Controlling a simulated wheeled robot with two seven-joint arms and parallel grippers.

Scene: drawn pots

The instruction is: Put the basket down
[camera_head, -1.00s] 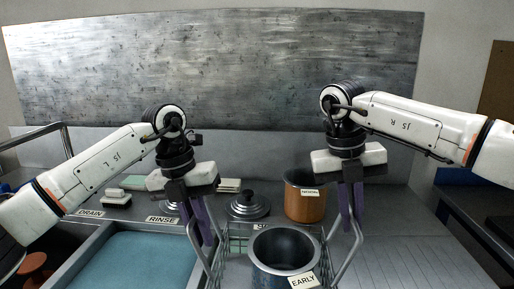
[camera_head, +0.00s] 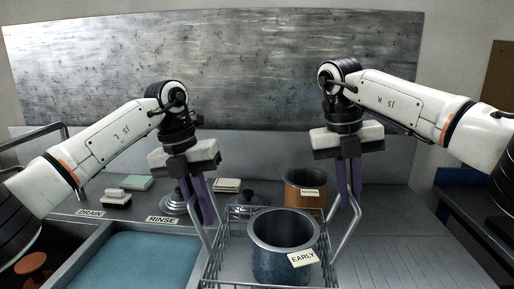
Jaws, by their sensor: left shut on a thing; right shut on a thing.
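The wire basket (camera_head: 213,268) is in the lower middle of the head view, with a dark blue pot (camera_head: 268,266) labelled EARLY inside it. The pot stands upright. My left gripper (camera_head: 207,218) is shut on the basket's left handle, and my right gripper (camera_head: 350,205) is shut on its right handle. The basket hangs between the two grippers, over or close to the grey counter (camera_head: 400,250). Its bottom edge is cut off by the frame, so I cannot tell whether it touches the counter.
A copper-brown pot (camera_head: 304,194) with a label stands behind the basket. Pot lids (camera_head: 245,203) lie to its left. A teal-bottomed sink (camera_head: 135,262) marked RINSE is on the left. The ribbed counter on the right is clear.

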